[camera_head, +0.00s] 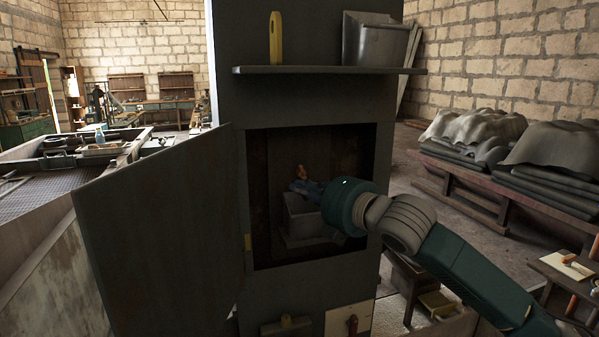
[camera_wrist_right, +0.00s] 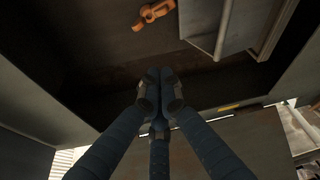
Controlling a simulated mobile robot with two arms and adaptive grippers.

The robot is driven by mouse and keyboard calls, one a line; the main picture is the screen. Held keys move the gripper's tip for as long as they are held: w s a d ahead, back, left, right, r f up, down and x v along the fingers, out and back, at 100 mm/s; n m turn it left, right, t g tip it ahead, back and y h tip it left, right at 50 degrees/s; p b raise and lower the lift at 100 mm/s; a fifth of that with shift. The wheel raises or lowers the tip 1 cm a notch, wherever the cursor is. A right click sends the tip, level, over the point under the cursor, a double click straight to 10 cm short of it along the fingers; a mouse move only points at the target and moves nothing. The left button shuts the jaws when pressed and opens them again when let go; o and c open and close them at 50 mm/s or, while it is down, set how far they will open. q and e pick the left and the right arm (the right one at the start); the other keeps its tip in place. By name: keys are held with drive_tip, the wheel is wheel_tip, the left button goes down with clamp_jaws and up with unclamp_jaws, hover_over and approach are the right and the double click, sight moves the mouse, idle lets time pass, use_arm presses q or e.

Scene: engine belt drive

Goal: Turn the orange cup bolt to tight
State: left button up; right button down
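The orange cup bolt (camera_wrist_right: 153,13) is a small orange piece on the dark inner wall of an open cabinet. In the head view it shows as a small orange spot (camera_head: 302,171) just above my right fingertips. My right arm reaches into the cabinet from the right. My right gripper (camera_head: 304,188) has its blue fingers drawn together, and they also show in the right wrist view (camera_wrist_right: 160,84). Nothing shows between the fingertips. In the wrist view the bolt appears apart from them, higher in the picture. My left gripper is not in view.
The cabinet door (camera_head: 160,235) stands open on the left. A grey box (camera_head: 300,215) sits inside the cabinet beneath my gripper. A shelf (camera_head: 330,70) above holds a yellow object (camera_head: 275,38) and a grey bin (camera_head: 372,42). The cabinet's side walls are close to my right arm.

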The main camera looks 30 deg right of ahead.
sight(303, 176)
drive_tip(key=w+p, duration=0.1)
drive_tip(key=w, duration=0.1)
drive_tip(key=w+p, duration=0.1)
drive_tip(key=w, duration=0.2)
drive_tip(key=w+p, duration=0.1)
drive_tip(key=w, duration=0.1)
drive_tip(key=shift+w+a+f, duration=0.15)
drive_tip(key=shift+w+a, duration=0.2)
drive_tip(key=shift+a, duration=0.05)
drive_tip(key=d, duration=0.1)
drive_tip(key=d+p, duration=0.1)
drive_tip(key=d, duration=0.1)
drive_tip(key=shift+s+r+p, duration=0.15)
drive_tip(key=shift+r+p, duration=0.15)
drive_tip(key=shift+r, duration=0.05)
drive_tip(key=shift+s+d+r, duration=0.1)
drive_tip(key=shift+s+d, duration=0.2)
drive_tip(key=shift+d, duration=0.15)
drive_tip(key=shift+w, duration=0.1)
drive_tip(key=shift+w+a, duration=0.1)
drive_tip(key=shift+s+d+m+b, duration=0.2)
drive_tip(key=shift+d+m+b, duration=0.1)
drive_tip(key=shift+d+m, duration=0.25)
drive_tip(key=shift+m+t, duration=0.3)
drive_tip(key=shift+m, duration=0.15)
drive_tip(key=shift+r+m+t+b, duration=0.3)
drive_tip(key=shift+m+b, duration=0.1)
drive_tip(key=shift+m, duration=0.2)
drive_tip(key=shift+r, duration=0.1)
